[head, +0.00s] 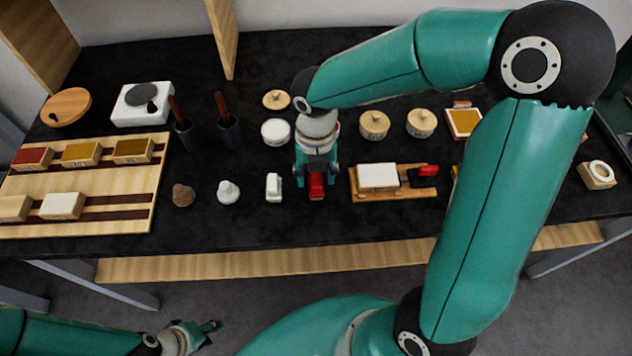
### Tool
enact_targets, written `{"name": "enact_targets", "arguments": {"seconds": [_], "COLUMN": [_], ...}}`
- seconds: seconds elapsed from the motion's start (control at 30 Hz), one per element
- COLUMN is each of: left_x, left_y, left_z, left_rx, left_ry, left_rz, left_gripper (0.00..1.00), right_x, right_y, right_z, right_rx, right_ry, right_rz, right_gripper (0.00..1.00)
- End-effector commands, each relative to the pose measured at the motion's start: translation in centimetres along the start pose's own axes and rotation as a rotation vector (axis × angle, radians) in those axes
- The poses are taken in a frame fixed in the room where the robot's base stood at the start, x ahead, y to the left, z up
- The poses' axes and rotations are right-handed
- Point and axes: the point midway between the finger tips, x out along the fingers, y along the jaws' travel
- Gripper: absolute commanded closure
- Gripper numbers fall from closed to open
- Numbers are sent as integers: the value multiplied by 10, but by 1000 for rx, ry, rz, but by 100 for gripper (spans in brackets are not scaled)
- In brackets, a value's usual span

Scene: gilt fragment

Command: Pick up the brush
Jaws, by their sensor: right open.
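No brush can be made out for certain. Two brown handles stand up from dark cups, the left one (174,106) and the right one (221,104), at the back left of the black table; what their lower ends are is hidden. My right gripper (316,184) points down at the middle of the table, open, its fingers on either side of a small red object (317,186). The gripper partly hides that object, and I cannot tell whether they touch. My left gripper (212,334) is low in front of the table, away from everything on it; its jaw opening is unclear.
A small white object (273,187) stands just left of the red one. A wooden stand with a white block (378,177) is close on the right. Lidded pots (374,125) are behind. A wooden rack (90,182) lies left. The table's front strip is clear.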

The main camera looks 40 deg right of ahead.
Motion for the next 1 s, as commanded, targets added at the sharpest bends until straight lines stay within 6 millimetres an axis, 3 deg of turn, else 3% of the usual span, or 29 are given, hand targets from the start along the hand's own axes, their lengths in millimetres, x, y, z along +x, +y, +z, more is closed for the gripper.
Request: {"name": "enact_targets", "arguments": {"seconds": [0.3,0.6,0.63,1.0], "left_x": [0,0,0,0], "left_y": [0,0,0,0], "left_z": [0,0,0,0], "left_rx": [0,0,0,0], "left_ry": [0,0,0,0], "left_rz": [0,0,0,0], "left_gripper": [60,60,60,60], "right_x": [7,7,7,5], "right_y": [0,0,0,0], "right_z": [0,0,0,0], "right_rx": [1,1,1,1], "right_ry": [0,0,0,-1], "right_rz": [1,1,1,1], "right_gripper": [48,98,100,100]}}
